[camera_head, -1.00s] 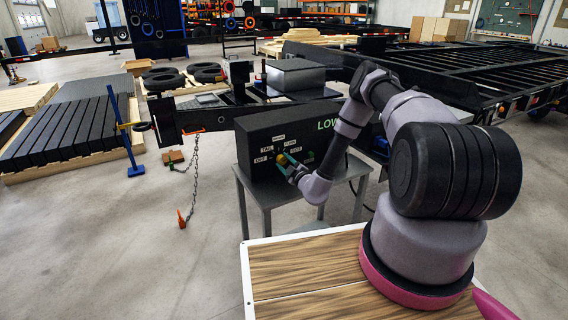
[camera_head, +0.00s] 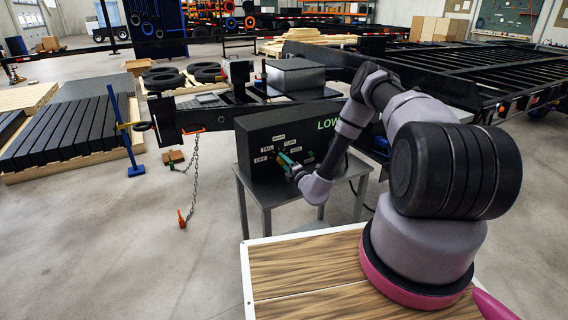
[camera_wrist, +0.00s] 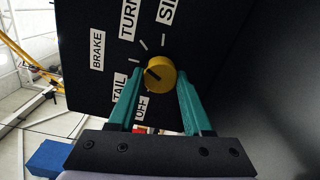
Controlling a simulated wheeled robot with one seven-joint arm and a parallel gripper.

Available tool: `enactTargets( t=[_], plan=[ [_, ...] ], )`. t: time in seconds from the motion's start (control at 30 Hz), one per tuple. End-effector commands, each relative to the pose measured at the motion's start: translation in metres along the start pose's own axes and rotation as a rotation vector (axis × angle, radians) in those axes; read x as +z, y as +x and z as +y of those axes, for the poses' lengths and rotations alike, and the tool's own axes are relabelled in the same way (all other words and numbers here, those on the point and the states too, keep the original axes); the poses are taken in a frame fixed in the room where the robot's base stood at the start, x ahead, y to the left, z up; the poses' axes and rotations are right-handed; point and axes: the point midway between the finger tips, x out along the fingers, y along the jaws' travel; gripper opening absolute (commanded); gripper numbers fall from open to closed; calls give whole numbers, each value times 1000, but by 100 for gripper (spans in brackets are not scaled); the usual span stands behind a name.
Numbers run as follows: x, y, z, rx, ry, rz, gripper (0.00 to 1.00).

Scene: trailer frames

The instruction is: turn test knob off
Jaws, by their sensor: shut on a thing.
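The black test box (camera_head: 262,140) stands on a small grey table, its label panel towards me. A round yellow knob (camera_wrist: 162,70) with a black mark sits on the panel in the wrist view. The mark points left and slightly down, roughly towards the TAIL label (camera_wrist: 119,88); the exact setting is hard to tell. The OFF label (camera_wrist: 142,107) is below the knob, partly covered by a finger. My gripper (camera_wrist: 160,78) has a teal finger on either side of the knob and is shut on it. My gripper (camera_head: 286,160) hides most of the knob in the head view.
The grey table (camera_head: 262,198) holds the box. Trailer frames (camera_head: 440,72) lie behind and to the right. A chain (camera_head: 194,180) hangs left of the table. Stacked dark beams (camera_head: 75,130) lie further left. The floor at front left is clear.

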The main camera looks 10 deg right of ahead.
Motion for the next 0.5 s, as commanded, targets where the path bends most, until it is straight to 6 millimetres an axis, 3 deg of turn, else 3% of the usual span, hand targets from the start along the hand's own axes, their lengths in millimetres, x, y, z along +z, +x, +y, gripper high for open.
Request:
enactTargets(
  t=[0.5],
  plan=[
    [0, -1, -2, -3, -489, 1, 0]
  ],
)
